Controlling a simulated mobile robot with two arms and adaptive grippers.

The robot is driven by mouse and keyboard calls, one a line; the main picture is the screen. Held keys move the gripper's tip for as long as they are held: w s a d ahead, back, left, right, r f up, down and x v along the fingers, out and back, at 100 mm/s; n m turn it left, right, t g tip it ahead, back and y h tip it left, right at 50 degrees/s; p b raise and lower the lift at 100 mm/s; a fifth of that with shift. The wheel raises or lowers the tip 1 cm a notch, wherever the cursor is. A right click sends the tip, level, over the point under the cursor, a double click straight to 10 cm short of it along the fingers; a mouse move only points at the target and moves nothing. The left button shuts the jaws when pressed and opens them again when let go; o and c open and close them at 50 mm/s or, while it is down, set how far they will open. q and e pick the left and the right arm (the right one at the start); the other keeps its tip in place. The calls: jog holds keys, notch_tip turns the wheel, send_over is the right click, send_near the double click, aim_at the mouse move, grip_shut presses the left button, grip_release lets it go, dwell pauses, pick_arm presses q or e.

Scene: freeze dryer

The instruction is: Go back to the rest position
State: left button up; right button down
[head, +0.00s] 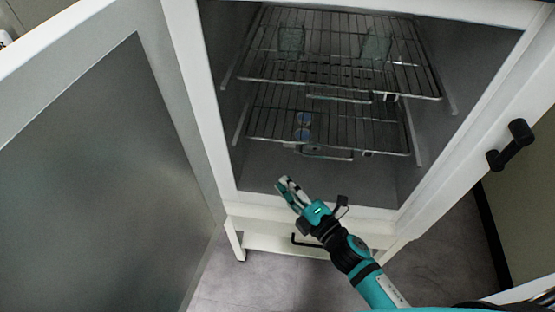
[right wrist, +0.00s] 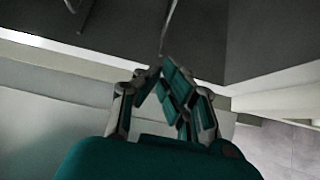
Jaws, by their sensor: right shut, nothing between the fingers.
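My right gripper (head: 284,185) is shut and empty. In the head view it is in front of the lower front edge of the open white freeze dryer (head: 300,212), with its fingertips overlapping the edge of the dark opening. In the right wrist view the fingers (right wrist: 160,68) meet at their tips with nothing between them. Part of the dryer's interior and white edge shows beyond them. My left gripper is not in view.
The dryer's door (head: 95,160) stands open at the left. An upper wire shelf (head: 340,75) holds two clear glass containers (head: 291,40). A black handle (head: 510,145) juts out at the right. Grey floor shows below.

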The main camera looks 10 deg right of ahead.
jog(key=s+d+f+m+g+h, duration=0.2)
jog(key=s+d+f+m, duration=0.15)
jog(key=f, duration=0.65)
jog(key=s+d+f+m+g+h, duration=0.2)
jog(key=s+d+f+m, duration=0.15)
jog(key=f, duration=0.55)
jog(key=s+d+f+m+g+h, duration=0.2)
jog(key=d+f+m+h, duration=0.15)
jog(key=f, duration=0.65)
jog(key=s+d+f+m+g, duration=0.1)
jog(key=s+f+m+g, duration=0.2)
jog(key=s, duration=0.6)
jog(key=s+d+f+m+g+h, duration=0.1)
jog(key=s+d+f+m+g, duration=0.1)
jog(key=s+f, duration=0.6)
jog(key=s+d+f+m+g, duration=0.1)
jog(key=s+f+m+g, duration=0.2)
jog(key=s, duration=0.9)
notch_tip(320, 180, down, 3)
jog(key=m, duration=0.3)
jog(key=shift+s+d+f+g, duration=0.2)
jog(key=shift+s+d+g, duration=0.05)
jog(key=shift+d+g, duration=0.15)
